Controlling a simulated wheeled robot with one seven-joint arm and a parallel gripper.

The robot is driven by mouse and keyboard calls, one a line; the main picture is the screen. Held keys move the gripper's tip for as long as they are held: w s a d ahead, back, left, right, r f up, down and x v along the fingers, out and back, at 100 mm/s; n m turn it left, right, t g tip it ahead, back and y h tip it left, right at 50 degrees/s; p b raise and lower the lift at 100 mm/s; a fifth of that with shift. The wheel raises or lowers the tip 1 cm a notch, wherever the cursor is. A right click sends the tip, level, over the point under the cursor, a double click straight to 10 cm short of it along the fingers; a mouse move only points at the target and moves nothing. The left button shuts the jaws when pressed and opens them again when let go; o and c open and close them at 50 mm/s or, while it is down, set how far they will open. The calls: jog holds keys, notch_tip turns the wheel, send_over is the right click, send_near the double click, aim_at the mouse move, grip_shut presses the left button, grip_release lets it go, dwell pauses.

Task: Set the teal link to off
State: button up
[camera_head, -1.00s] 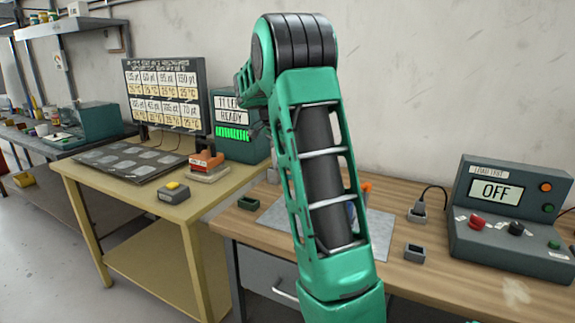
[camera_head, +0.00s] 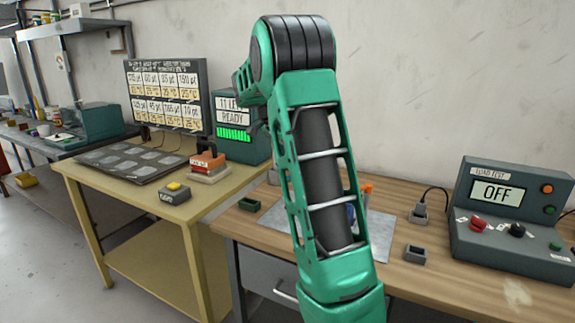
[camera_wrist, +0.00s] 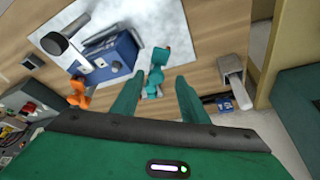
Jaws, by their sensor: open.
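In the wrist view, the teal link (camera_wrist: 156,72) is a small jointed teal piece over the pale mat's edge, beside a blue block-shaped device (camera_wrist: 108,55). My gripper (camera_wrist: 158,82) is open. Its two teal fingers point toward the link, which shows in the gap between their tips. I cannot tell whether either finger touches it. In the head view my green arm hides the gripper and the link; only a bit of the blue device shows behind it.
An orange part (camera_wrist: 78,94) stands beside the device. A grey console (camera_head: 515,215) reading OFF stands at the bench's right. Small dark trays (camera_head: 415,254) lie on the wooden bench (camera_head: 450,285).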

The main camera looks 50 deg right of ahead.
jog(key=v, duration=1)
jog(key=shift+w, duration=0.15)
jog(key=s+a+f+n+y, duration=0.1)
jog(key=s+a+f+n, duration=0.3)
jog(key=s+a, duration=0.3)
jog(key=s+a+f+n+y, duration=0.2)
jog(key=s+a+f+n, duration=0.3)
jog(key=s, duration=0.9)
jog(key=s+a+f+n+t+y, duration=0.1)
jog(key=s+a+f+n, duration=0.4)
jog(key=s+a, duration=0.5)
notch_tip(320, 180, down, 2)
jog(key=shift+s+f+y, duration=0.1)
jog(key=shift+s+y, duration=0.2)
jog(key=shift+s, duration=0.55)
jog(key=shift+a, duration=0.1)
jog(key=shift+w+f, duration=0.25)
jog(key=shift+w, duration=0.4)
